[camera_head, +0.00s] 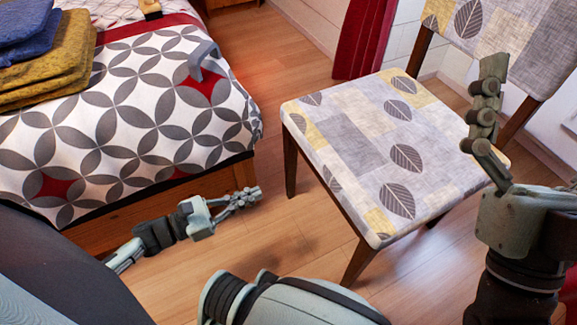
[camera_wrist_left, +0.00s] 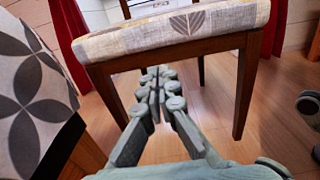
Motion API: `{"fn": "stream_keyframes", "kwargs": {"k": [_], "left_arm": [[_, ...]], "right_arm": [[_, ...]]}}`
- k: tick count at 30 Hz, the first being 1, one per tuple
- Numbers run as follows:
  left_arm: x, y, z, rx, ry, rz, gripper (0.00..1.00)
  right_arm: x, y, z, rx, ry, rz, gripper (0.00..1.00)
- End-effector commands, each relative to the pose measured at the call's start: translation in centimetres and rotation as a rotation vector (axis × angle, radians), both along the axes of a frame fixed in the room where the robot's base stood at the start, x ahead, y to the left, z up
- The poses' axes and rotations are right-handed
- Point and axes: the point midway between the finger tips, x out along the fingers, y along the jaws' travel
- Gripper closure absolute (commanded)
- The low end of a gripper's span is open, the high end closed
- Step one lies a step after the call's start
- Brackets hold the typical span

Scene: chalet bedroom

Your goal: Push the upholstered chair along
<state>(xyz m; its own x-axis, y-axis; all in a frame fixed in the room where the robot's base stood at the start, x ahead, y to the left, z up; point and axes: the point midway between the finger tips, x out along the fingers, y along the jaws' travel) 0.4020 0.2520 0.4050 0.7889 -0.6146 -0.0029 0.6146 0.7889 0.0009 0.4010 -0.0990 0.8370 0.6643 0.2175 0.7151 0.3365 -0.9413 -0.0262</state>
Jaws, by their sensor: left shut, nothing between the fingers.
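The upholstered chair (camera_head: 370,150) stands upright on the floor to the right of the bed, its leaf-patterned seat toward me and its back at the upper right. My left gripper (camera_head: 252,194) is shut and empty, low between the bed's corner and the chair's near left leg. In the left wrist view its fingers (camera_wrist_left: 158,85) point at the space under the seat (camera_wrist_left: 175,32), between the legs. Whether it touches the chair I cannot tell. My right gripper (camera_head: 487,95) stands upright in front of the chair's right side, hiding part of the seat and back. Its jaw state is unclear.
The bed (camera_head: 130,110) with a circle-patterned cover and folded blankets (camera_head: 45,55) is close on the left. A red curtain (camera_head: 362,40) and white wall are behind the chair. Wooden floor (camera_head: 265,80) is clear between bed and chair.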

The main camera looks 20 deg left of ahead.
Motion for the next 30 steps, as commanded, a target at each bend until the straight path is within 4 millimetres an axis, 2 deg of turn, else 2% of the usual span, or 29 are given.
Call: {"fn": "stream_keyframes", "kwargs": {"k": [5,18,24,30], "left_arm": [[1.9,-1.5,0.1,0.001,-0.006,-0.002,1.00],[9.0,-7.0,0.1,-0.001,-0.004,-0.002,1.00],[10.5,-8.3,0.1,-0.002,-0.003,-0.001,1.00],[10.9,-8.6,0.1,-0.001,-0.002,0.000,1.00]], "right_arm": [[-0.1,-0.1,0.0,0.003,-0.012,-0.001,0.03],[-0.8,-0.4,0.5,0.021,-0.067,-0.005,0.03],[-1.0,-0.5,0.7,0.025,-0.085,-0.006,0.03],[-1.1,-0.6,0.7,0.027,-0.090,-0.006,0.03]]}}
